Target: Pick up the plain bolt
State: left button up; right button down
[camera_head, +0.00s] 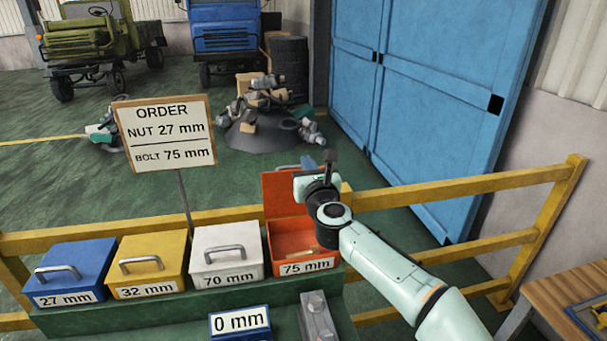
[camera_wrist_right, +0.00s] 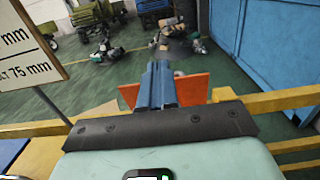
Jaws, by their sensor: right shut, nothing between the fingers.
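The orange box labelled 75 mm (camera_head: 270,245) stands open at the right end of the row, its lid (camera_head: 282,192) raised. A small pale piece (camera_head: 298,254) lies inside it; I cannot tell whether it is the plain bolt. My right arm hides part of the box. In the right wrist view the shut, empty fingers (camera_wrist_right: 160,82) are in front of the orange lid (camera_wrist_right: 192,88). My left gripper is not in view.
Closed blue 27 mm (camera_head: 70,262), yellow 32 mm (camera_head: 148,257) and white 70 mm (camera_head: 222,246) boxes stand left of the orange one. An order sign (camera_head: 166,134) reads nut 27 mm, bolt 75 mm. A yellow rail (camera_head: 470,188) runs behind. A 0 mm display (camera_head: 240,322) is in front.

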aim_at(315, 249)
jog(key=k+l, duration=0.15)
jog(key=k, duration=0.35)
jog(key=k+l, duration=0.15)
jog(key=k, duration=0.35)
